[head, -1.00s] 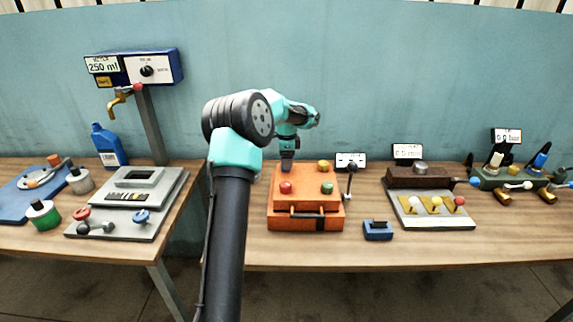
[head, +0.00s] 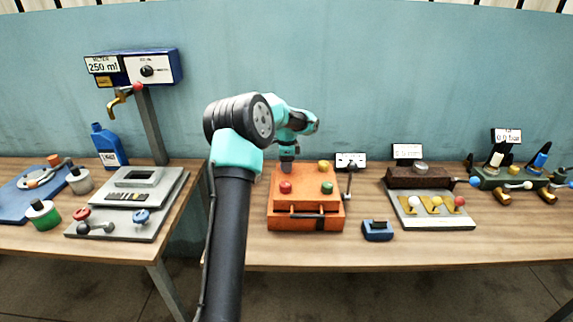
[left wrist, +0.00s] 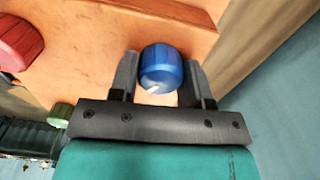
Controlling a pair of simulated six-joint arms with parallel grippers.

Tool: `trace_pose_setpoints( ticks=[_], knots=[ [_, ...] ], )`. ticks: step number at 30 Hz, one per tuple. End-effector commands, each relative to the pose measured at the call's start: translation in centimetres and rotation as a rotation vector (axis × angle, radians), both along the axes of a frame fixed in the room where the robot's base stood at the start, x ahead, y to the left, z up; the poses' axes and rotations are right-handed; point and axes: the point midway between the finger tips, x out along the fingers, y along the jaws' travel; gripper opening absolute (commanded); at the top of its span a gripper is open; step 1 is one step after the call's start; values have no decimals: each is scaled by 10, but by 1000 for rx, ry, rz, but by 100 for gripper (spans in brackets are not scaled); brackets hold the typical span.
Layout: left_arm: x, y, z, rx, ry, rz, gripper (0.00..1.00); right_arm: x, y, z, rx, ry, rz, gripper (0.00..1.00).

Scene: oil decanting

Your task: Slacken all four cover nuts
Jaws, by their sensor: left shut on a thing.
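The orange box (head: 306,218) stands mid-bench with coloured knob-like nuts on its cover. A red nut (head: 285,187) is at front left, a green nut (head: 327,188) at front right and a yellow nut (head: 323,166) at back right. My left gripper (head: 287,168) points down at the back left corner. In the left wrist view, my left gripper (left wrist: 160,80) is shut on a blue nut (left wrist: 161,66) with a white mark; my gripper hides this nut in the head view. The red nut (left wrist: 20,43) also shows there. My right gripper is out of view.
A lever (head: 349,182) stands close to the box's right side. A small blue block (head: 377,231) sits at front right. A grey plate with a yellow-marked panel (head: 433,222) is further right. Another table with a grey fixture (head: 170,187) is at left.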

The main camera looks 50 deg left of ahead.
Motion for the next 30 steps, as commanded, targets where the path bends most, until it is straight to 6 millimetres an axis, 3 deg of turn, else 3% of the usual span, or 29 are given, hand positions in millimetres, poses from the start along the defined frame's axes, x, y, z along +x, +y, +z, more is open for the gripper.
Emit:
trace_pose_setpoints(
  ticks=[14, 30],
  knots=[
    [0, 0, 0, 0, 0, 60, 20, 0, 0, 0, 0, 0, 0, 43],
    [0, 1, 0, 0, 0, 460, 20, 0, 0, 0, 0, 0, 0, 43]
  ],
)
